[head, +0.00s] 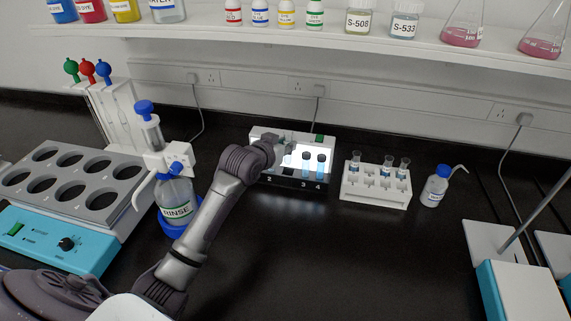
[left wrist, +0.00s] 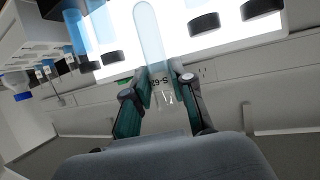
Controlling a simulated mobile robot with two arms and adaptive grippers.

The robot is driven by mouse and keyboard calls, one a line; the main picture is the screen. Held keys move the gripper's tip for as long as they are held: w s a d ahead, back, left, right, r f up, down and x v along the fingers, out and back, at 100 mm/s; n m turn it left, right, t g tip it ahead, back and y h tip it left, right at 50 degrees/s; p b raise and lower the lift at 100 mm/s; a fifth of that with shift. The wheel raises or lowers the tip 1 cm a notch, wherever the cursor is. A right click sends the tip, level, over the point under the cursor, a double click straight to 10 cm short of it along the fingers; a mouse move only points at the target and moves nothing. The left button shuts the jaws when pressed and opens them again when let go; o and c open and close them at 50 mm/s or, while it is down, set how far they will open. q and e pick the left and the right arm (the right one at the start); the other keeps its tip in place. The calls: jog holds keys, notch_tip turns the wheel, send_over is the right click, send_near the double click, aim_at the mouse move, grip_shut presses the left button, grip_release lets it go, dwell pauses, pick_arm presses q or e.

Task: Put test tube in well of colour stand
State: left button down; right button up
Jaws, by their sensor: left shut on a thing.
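The colour stand (head: 262,133) is a white box with a brightly lit panel and a dark numbered base, at the back centre. Two blue-filled tubes (head: 313,163) stand in it by numbers 3 and 4. My left gripper (head: 281,139) is at its left half, mostly hidden behind my own wrist in the head view. In the left wrist view my left gripper (left wrist: 161,92) is shut on a clear, pale blue test tube (left wrist: 150,38) near its labelled, open end. The tube lies in front of the lit panel, between black collars. I cannot tell whether it is seated. My right gripper is out of view.
A white rack (head: 375,196) with several tubes stands right of the stand, beside a small wash bottle (head: 434,188). The RINSE bottle (head: 176,198) and heating block (head: 75,185) are at left. A shelf (head: 330,42) hangs above. The front bench is clear.

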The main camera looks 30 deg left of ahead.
pick_arm(q)
jog(key=shift+f, duration=3.5)
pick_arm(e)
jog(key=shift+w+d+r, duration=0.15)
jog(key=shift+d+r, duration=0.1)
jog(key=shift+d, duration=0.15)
pick_arm(q)
jog(key=shift+f, duration=0.15)
jog(key=c, duration=1.3)
grip_release()
jog(key=shift+o, duration=0.2)
jog(key=shift+s+r, duration=0.15)
jog(key=shift+r, duration=0.05)
jog(key=v, duration=1.1)
jog(key=shift+s+r, duration=0.2)
jog(key=shift+s, duration=0.1)
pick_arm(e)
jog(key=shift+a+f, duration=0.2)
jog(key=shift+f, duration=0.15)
